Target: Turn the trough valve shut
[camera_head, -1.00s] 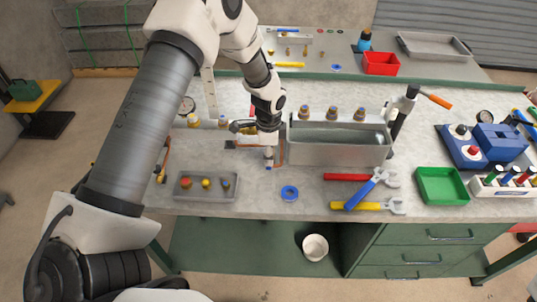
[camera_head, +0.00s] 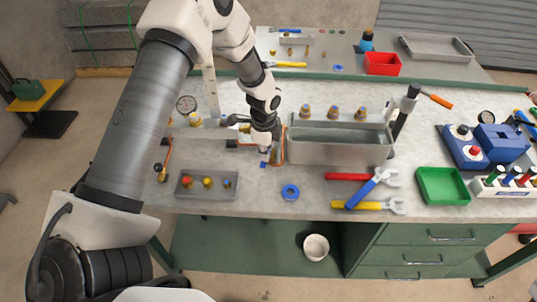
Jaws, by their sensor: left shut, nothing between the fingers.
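The metal trough (camera_head: 338,152) stands on the grey bench right of the middle. My left gripper (camera_head: 265,155) is close to its left end, pointing down and shut with nothing in it. A small blue and whitish part shows at the fingertips; I cannot tell whether it is the valve handle or touches the fingers. An orange-brown strip or pipe shows between the gripper and the trough. The valve itself is mostly hidden by the gripper, so its handle position cannot be read. My right gripper is not in view.
A grey tray (camera_head: 190,195) with small fittings lies front left, and a blue ring (camera_head: 290,192) lies in front of the trough. Wrenches (camera_head: 375,185) and a green tray (camera_head: 443,186) lie to the right. A round gauge (camera_head: 187,104) stands behind left.

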